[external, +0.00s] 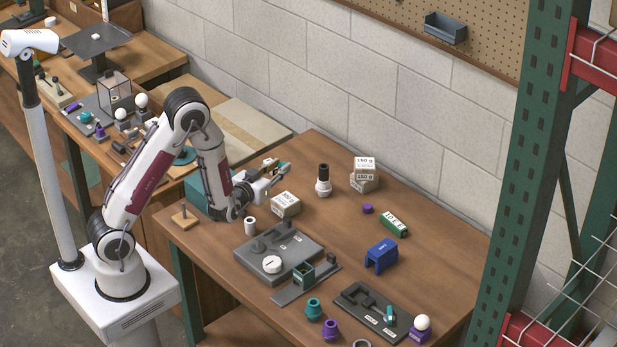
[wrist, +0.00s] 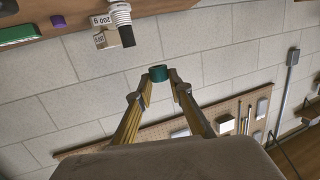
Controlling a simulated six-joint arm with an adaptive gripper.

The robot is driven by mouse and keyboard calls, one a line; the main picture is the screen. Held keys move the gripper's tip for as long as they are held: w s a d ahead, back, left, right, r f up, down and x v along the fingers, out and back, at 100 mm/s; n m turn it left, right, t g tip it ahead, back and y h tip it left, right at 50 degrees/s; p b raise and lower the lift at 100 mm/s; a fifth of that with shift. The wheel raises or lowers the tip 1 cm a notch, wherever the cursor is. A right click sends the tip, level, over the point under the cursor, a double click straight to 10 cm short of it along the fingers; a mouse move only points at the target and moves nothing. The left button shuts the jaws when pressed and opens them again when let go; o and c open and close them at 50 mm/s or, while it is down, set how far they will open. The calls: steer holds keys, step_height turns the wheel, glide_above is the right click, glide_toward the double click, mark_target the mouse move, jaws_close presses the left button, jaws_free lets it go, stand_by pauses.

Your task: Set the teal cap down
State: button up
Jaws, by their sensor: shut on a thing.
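The teal cap (wrist: 158,73) is a small dark teal cylinder between my fingertips in the wrist view. My gripper (external: 277,173) is shut on it and holds it above the back left part of the wooden table (external: 433,240), with the fingers pointing sideways toward the block wall. In the external view the cap is small and partly hidden by the fingers. The wrist view is tilted, with the table at the top and the wall behind the cap.
A white weight block (external: 285,204) stands below and beside my gripper, with a white-and-black part (external: 323,181) to the right. A grey fixture (external: 262,262), a blue bracket (external: 381,256) and a teal part (external: 314,309) stand further forward. The table's right side has bare room.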

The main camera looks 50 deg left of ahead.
mark_target(281, 164)
steer(key=shift+w+a+r+m+h, duration=0.35)
steer(key=shift+w+r+h, duration=0.15)
steer(key=shift+r, duration=0.05)
steer(key=shift+w+a+r+m+h, duration=0.3)
steer(key=shift+w+r+m+h, duration=0.05)
steer(key=shift+w+r+h, duration=0.15)
steer(key=shift+w+a+r+m+t+h, duration=0.2)
steer(key=shift+a+r+m+h, duration=0.15)
steer(key=shift+r+h, duration=0.2)
steer(key=shift+w+a+r+m+t+h, duration=0.1)
steer(key=shift+w+a+r+m+h, duration=0.15)
steer(key=shift+r+m+h, duration=0.25)
steer(key=shift+d+f, duration=0.15)
steer(key=shift+f, duration=0.1)
